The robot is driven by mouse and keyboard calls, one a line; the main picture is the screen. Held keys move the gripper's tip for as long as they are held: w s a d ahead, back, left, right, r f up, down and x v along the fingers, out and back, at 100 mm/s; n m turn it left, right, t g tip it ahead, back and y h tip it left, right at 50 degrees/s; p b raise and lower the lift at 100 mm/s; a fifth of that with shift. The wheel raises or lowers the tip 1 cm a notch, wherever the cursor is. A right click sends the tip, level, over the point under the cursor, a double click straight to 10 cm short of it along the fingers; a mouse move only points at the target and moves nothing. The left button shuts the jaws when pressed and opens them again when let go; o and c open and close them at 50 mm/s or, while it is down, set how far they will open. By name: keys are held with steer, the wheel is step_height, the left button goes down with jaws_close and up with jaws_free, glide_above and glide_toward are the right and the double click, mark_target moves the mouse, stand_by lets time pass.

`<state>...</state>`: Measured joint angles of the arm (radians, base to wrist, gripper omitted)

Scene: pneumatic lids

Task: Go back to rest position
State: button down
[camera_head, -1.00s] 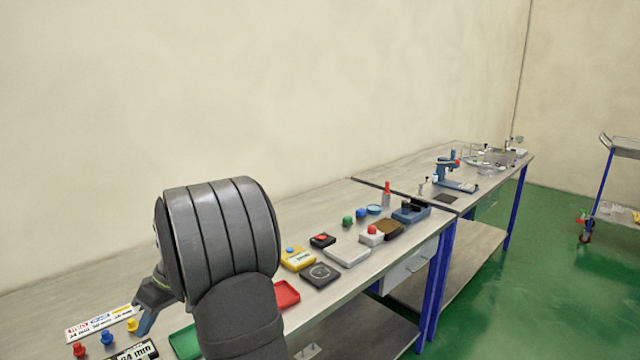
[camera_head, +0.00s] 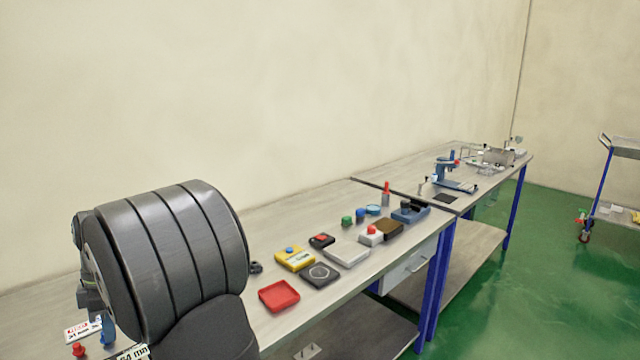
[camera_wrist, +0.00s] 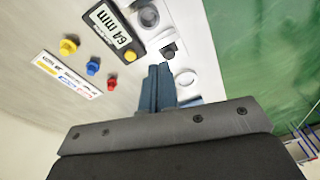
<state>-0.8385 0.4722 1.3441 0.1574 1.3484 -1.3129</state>
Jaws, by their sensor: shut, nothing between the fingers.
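My gripper (camera_wrist: 158,85) shows in the wrist view with its two blue-grey fingers together and nothing between them. It hangs over the bench beside a black and yellow display reading 64 mm (camera_wrist: 115,32). In the head view my dark arm fills the lower left and hides most of the gripper. A blue-grey part of it (camera_head: 107,330) shows under the arm, near a label strip (camera_head: 83,330) and a red knob (camera_head: 78,350). The gap between fingertips and bench cannot be told.
Yellow (camera_wrist: 69,46), blue (camera_wrist: 93,67) and red (camera_wrist: 111,84) knobs stand beside the display. Along the bench (camera_head: 270,225) are a red tray (camera_head: 279,295), a yellow box (camera_head: 295,258), a dark square plate (camera_head: 321,275) and several small parts. A blue press (camera_head: 450,175) stands farther back.

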steer(key=shift+s+a+r+n+t+h, duration=0.6)
steer(key=shift+s+a+r+n, duration=0.4)
steer(key=shift+n, duration=0.4)
steer(key=shift+d, duration=0.1)
steer(key=c, duration=1.9)
jaws_free()
steer(key=shift+r, duration=0.15)
steer(key=o, duration=0.7)
steer(key=r, duration=0.1)
steer(key=s+a+r, duration=0.1)
steer(key=a+r, duration=0.1)
steer(key=shift+s, duration=0.35)
steer(key=o, duration=0.4)
steer(key=shift+s+f, duration=0.1)
steer(key=o, duration=0.7)
step_height(320, 180, down, 3)
steer(key=shift+d+r, duration=0.1)
steer(key=shift+r, duration=0.05)
steer(key=shift+o, duration=0.5)
step_height(320, 180, down, 7)
